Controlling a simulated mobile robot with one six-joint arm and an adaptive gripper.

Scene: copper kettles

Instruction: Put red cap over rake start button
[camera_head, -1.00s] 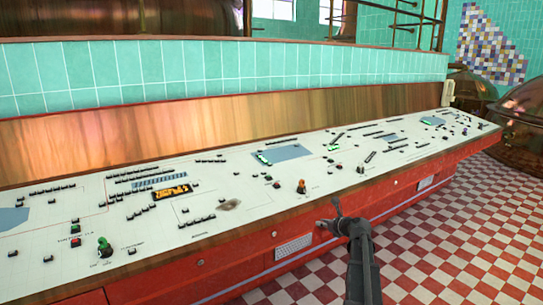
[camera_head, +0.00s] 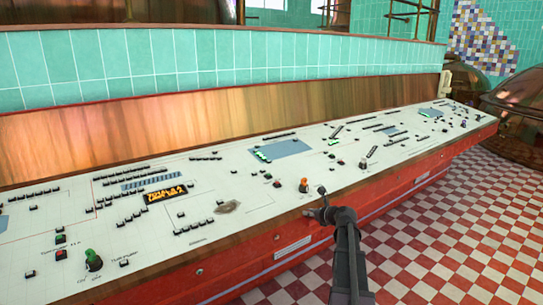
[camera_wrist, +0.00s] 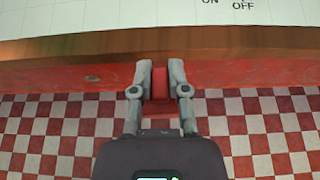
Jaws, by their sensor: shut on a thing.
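My gripper (camera_wrist: 159,92) is shut on a small red block-like piece, the red cap (camera_wrist: 159,82), which shows between the two grey fingers in the wrist view. In the head view my gripper (camera_head: 323,203) is at the front edge of the control panel (camera_head: 240,188), low and right of an orange-topped switch (camera_head: 304,185). The cap cannot be made out there.
A green knob (camera_head: 93,260) stands up at the panel's near left. The panel has a wooden front rim (camera_wrist: 60,48) and a red front below it. A wooden backboard (camera_head: 200,120) rises behind. Checkered floor (camera_head: 430,230) lies open at right. Copper kettles stand beyond.

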